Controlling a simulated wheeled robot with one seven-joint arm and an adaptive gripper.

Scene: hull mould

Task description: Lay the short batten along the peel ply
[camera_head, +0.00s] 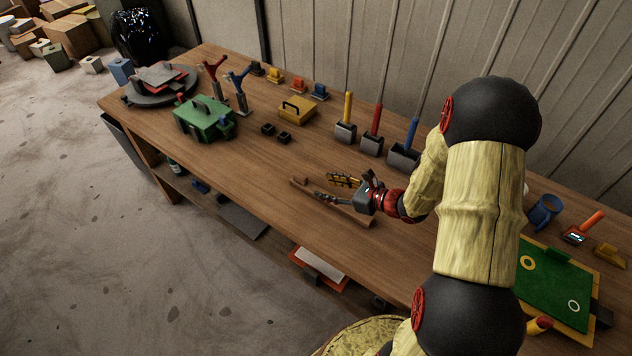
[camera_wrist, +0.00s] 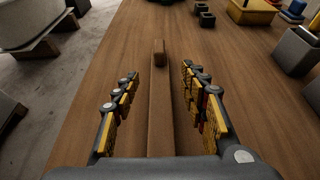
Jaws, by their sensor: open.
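A brown wooden batten (camera_head: 345,214) lies on the workbench near its front edge, with a small upright block at its far-left end. In the wrist view the batten (camera_wrist: 160,115) runs lengthwise between the fingers, and the block (camera_wrist: 159,52) stands beyond the fingertips. My gripper (camera_head: 333,188) is open over the batten, one finger on each side, with gaps showing. I cannot tell how high it is above the bench. No sheet is clearly recognisable as the peel ply; a green panel in a yellow frame (camera_head: 590,252) lies at the right end.
On the workbench (camera_head: 255,165) stand a green box (camera_head: 203,118), a yellow case (camera_head: 297,109) and two small dark blocks (camera_head: 276,133). Tools with yellow, red and blue handles (camera_head: 374,130) stand near the back wall. A blue mug (camera_head: 545,209) is behind the green panel.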

